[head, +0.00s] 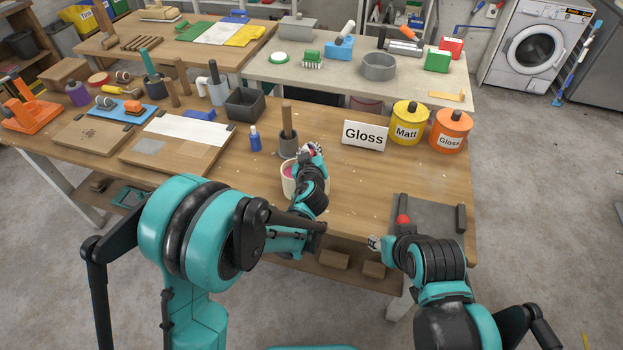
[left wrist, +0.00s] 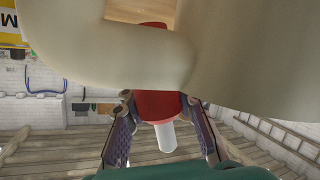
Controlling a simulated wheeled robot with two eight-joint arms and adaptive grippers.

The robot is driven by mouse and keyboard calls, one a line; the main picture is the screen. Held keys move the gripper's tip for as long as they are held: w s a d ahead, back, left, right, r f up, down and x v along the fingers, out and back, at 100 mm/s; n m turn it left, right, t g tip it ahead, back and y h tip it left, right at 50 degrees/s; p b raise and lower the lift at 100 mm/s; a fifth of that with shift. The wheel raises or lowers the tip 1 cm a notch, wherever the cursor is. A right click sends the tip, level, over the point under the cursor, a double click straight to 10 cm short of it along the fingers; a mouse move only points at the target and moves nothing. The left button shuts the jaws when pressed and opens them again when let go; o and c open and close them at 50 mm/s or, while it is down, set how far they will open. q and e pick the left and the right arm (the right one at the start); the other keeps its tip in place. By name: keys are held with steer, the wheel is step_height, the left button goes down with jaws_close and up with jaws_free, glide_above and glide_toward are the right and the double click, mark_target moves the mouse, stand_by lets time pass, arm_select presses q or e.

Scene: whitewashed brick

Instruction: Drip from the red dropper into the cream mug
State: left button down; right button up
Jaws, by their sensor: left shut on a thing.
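The cream mug (head: 286,185), with pink contents, stands on the wooden table, partly hidden by my left arm. My left gripper (head: 312,151) is at the mug's far right side, above its rim. In the left wrist view the gripper (left wrist: 163,125) is shut on the red dropper (left wrist: 156,104); a pale end points to the bottom of the picture. The mug's cream wall and handle (left wrist: 110,55) fill the top of that view, hiding part of the dropper. Its tip cannot be made out. My right gripper (head: 376,243) is by the table's front edge; its jaws are unclear.
A grey pot (head: 289,146) with a wooden handle and a blue bottle (head: 255,139) stand behind the mug. A Gloss sign (head: 364,134), yellow Matt tin (head: 408,122) and orange tin (head: 450,130) are right. A grey tray (head: 432,213) lies near my right gripper.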

arm_select(q)
steer(key=shift+r, duration=0.15)
step_height(320, 180, up, 5)
steer(key=p, duration=0.3)
steer(key=shift+p, duration=0.3)
